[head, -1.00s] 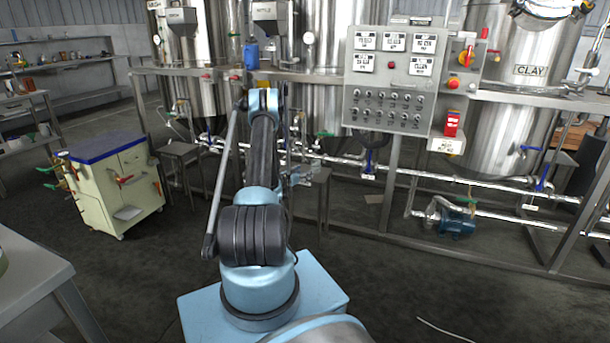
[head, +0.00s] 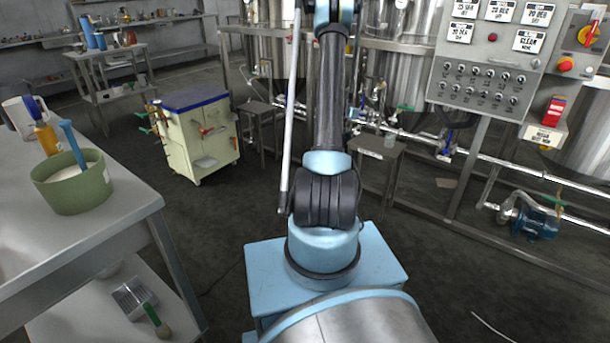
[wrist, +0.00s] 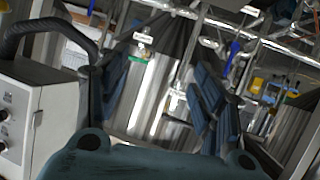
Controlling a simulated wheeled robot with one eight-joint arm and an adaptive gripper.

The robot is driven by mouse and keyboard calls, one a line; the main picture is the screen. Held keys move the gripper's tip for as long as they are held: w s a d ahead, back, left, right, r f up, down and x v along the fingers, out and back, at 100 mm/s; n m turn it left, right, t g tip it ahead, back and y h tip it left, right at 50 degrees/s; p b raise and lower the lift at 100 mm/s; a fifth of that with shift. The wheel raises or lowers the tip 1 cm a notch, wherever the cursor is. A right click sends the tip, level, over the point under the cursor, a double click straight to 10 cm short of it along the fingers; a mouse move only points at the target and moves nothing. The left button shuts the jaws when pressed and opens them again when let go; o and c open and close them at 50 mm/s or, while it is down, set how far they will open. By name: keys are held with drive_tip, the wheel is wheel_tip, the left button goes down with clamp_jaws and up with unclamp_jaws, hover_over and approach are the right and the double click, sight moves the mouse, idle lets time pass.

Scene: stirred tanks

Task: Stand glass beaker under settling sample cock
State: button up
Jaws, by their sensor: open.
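A small clear glass beaker (head: 390,139) appears to stand on a low grey stand (head: 376,147) in front of the tanks in the head view. Several small cocks with green handles, one at right (head: 405,108), sit low by the tanks; I cannot read which is the settling one. A green-handled cock (wrist: 139,59) also shows in the wrist view. My gripper (wrist: 150,88) is open and empty in the wrist view, its dark fingers apart in front of steel tanks and pipes. In the head view my gripper is beyond the top edge. No beaker is clear in the wrist view.
A control panel (head: 490,70) stands at right, with a blue pump (head: 537,222) and pipes below. A cream cabinet (head: 200,135) stands left of centre. A grey bench (head: 120,215) with a green bowl (head: 72,182) is near left. Dark floor between is open.

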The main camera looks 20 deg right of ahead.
drive_tip(key=s+a+r+n+g+y, duration=0.1)
drive_tip(key=s+a+r+n+y, duration=0.15)
drive_tip(key=s+a+r, duration=0.65)
drive_tip(key=s+a+r+n+y, duration=0.25)
drive_tip(key=s+a+r, duration=0.25)
drive_tip(key=s+a, duration=0.75)
drive_tip(key=s+a+f+n+y, duration=0.2)
drive_tip(key=s+a, duration=0.4)
drive_tip(key=s, duration=0.4)
drive_tip(key=s+a+f+n+g+y, duration=0.1)
drive_tip(key=s+a+f+n+y, duration=0.1)
drive_tip(key=s+a, duration=0.5)
drive_tip(key=s+a+f+n+g+y, duration=0.1)
drive_tip(key=s+a+f+n+y, duration=0.1)
drive_tip(key=s+a, duration=0.5)
drive_tip(key=s+f+y, duration=0.1)
drive_tip(key=s, duration=0.4)
drive_tip(key=shift+s+a+f+n, duration=0.2)
drive_tip(key=shift+s+a+n, duration=0.05)
drive_tip(key=shift+s+n, duration=0.15)
